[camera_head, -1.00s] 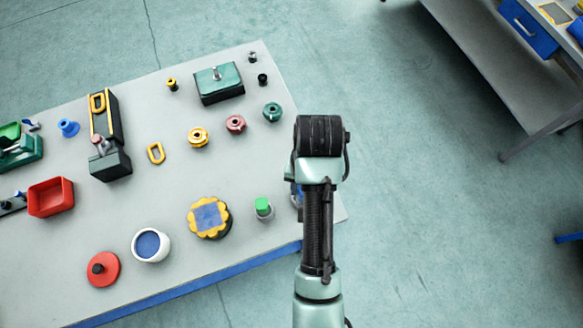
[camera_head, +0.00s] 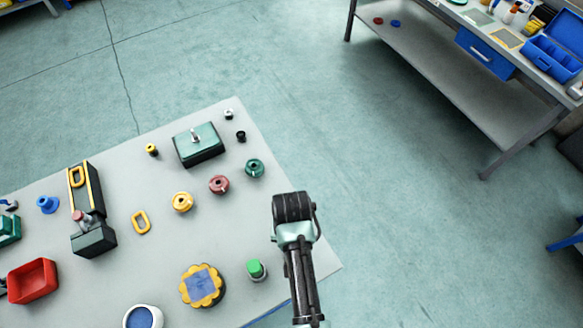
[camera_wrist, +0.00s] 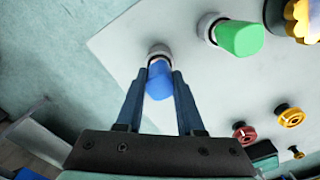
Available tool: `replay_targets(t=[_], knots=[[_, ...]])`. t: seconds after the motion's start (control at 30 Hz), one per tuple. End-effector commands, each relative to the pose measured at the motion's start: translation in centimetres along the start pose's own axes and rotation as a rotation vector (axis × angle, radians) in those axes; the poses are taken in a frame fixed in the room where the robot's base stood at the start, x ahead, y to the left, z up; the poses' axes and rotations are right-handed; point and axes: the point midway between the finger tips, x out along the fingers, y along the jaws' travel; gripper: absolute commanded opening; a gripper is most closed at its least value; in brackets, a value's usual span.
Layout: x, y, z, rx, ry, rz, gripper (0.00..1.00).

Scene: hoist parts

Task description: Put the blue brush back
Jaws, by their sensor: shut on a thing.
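The blue brush (camera_wrist: 160,82) is between the two fingers of my gripper (camera_wrist: 163,74) in the wrist view, and the fingers are shut on its blue part. Just beyond its far end is a pale round cup (camera_wrist: 158,52) with a dark inside, at the table's corner; I cannot tell how far the brush is into it. In the head view my arm hides the gripper, the brush and this cup. A green brush (camera_wrist: 240,38) stands in a similar pale cup beside it; it also shows in the head view (camera_head: 256,269).
The grey table (camera_head: 115,275) holds a yellow flower-shaped piece (camera_head: 202,286), yellow, red and green spools (camera_head: 219,184), a green block (camera_head: 199,146) and a red tray (camera_head: 33,281). A workbench with a blue drawer (camera_head: 485,54) stands at upper right. Open floor lies between.

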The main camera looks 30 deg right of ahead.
Motion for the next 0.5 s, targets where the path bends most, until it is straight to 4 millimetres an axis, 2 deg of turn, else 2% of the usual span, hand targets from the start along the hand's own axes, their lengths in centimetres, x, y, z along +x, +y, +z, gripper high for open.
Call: replay_targets(t=[0.4,0.43,0.5], knots=[[0.64,-0.02,-0.06,0.0,0.001,0.0,0.0],[0.59,-0.01,-0.06,0.0,0.002,0.0,0.4],[0.55,-0.01,-0.05,0.0,0.001,0.0,0.53]])
